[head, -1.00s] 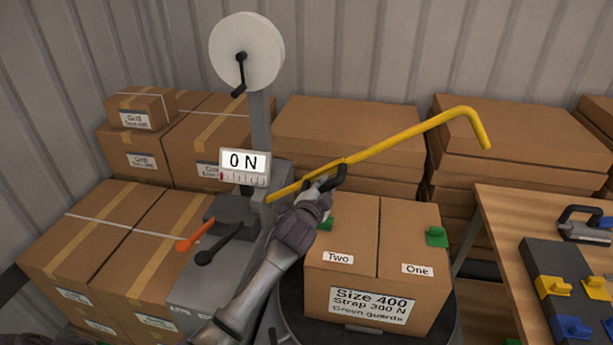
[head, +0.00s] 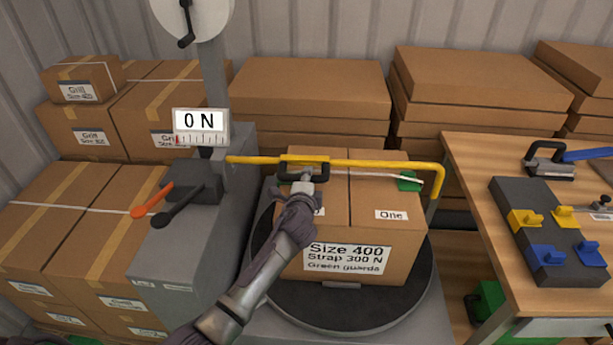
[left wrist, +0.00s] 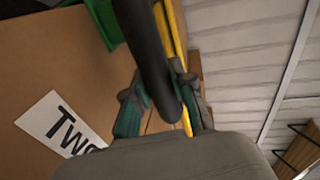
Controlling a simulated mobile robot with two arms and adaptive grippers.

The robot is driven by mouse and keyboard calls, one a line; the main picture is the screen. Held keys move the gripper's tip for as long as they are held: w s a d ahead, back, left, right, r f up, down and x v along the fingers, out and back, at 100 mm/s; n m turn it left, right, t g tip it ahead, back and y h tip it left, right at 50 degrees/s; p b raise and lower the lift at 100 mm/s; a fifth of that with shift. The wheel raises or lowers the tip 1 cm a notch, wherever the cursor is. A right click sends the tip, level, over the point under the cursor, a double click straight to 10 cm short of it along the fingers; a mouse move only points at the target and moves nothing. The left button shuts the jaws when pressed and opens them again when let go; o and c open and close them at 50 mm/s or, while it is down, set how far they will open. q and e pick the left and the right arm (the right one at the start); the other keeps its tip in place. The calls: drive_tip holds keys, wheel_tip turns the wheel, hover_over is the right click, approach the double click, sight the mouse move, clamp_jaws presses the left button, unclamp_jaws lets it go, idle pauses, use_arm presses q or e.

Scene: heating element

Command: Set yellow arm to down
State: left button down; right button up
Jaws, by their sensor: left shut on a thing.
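The yellow arm (head: 385,164) runs roughly level across the top of the box in the head view, from the grey machine (head: 200,230) to a bent end that points down at the right. My left gripper (head: 304,176) is shut on the black handle (head: 291,176) of the yellow arm. In the left wrist view the black handle (left wrist: 148,50) passes between the fingers, with the yellow bar (left wrist: 175,40) beside it. The cardboard box (head: 350,240) labelled "Size 400, Strap 300 N, Green guards" stands on the round dark turntable (head: 350,312). My right gripper is not in view.
The gauge (head: 201,124) reads 0 N. An orange lever (head: 153,201) and a black lever (head: 180,208) sit on the machine. A green guard (head: 409,181) is on the box's right edge. Stacked boxes (head: 310,95) line the back.

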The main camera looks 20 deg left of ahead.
use_arm(q)
drive_tip(key=shift+f, duration=0.15)
drive_tip(key=c, duration=0.9)
unclamp_jaws()
drive_tip(key=shift+c, duration=0.2)
drive_tip(key=v, duration=1.2)
